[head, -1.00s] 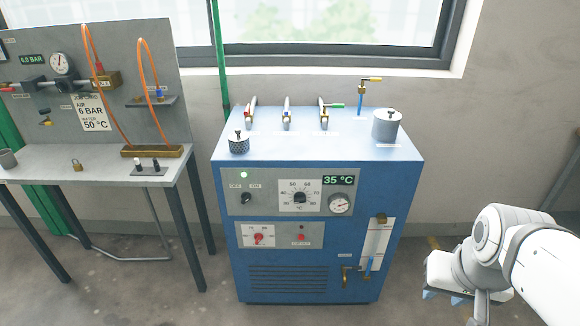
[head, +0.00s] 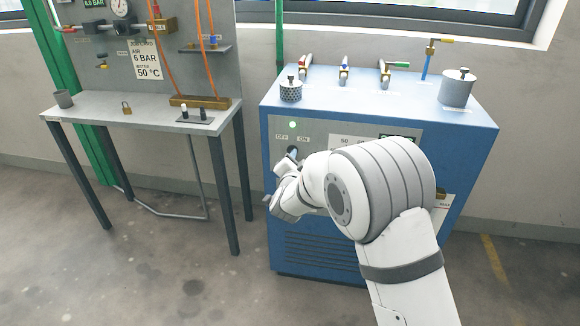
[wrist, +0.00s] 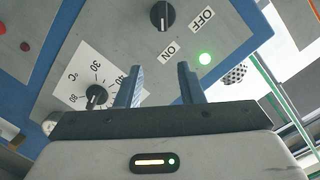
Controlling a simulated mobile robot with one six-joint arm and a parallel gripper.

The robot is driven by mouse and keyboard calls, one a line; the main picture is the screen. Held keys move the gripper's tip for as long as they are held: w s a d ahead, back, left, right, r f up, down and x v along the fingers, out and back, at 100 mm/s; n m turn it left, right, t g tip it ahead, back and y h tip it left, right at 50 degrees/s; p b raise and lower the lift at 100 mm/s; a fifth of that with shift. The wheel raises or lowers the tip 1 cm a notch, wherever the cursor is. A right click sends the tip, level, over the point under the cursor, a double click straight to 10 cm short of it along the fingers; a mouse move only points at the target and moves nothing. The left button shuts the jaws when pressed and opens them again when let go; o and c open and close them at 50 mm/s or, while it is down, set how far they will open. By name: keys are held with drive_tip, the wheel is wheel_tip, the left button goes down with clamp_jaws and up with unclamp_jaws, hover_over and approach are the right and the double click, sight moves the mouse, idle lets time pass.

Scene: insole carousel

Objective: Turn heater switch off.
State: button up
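The heater switch is a black rotary knob (wrist: 162,15) on the grey control panel, with OFF and ON labels beside it. Its bar lies roughly towards the ON label (wrist: 168,51), and the green lamp (wrist: 204,58) is lit. In the head view the lamp (head: 292,125) shows above the OFF and ON labels, and the knob is partly hidden by my gripper. My gripper (wrist: 160,67) is open and empty, its two blue fingers apart. The knob lies beyond the fingertips in the wrist view, with no visible contact.
The temperature dial (wrist: 97,95) is left of my fingers in the wrist view. My arm hides much of the blue cabinet (head: 470,135) front. Valves and a grey pot (head: 457,88) stand on its top. A workbench (head: 140,115) stands to the left; floor before it is clear.

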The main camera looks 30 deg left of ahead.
drive_tip(key=s+a+f+t, duration=0.1)
drive_tip(key=s+a+f, duration=0.1)
drive_tip(key=a+f, duration=0.2)
drive_tip(key=x, duration=0.7)
drive_tip(key=shift+w+d+r+m+b, duration=0.15)
drive_tip(key=shift+w+d+m+b, duration=0.15)
drive_tip(key=shift+m+b, duration=0.1)
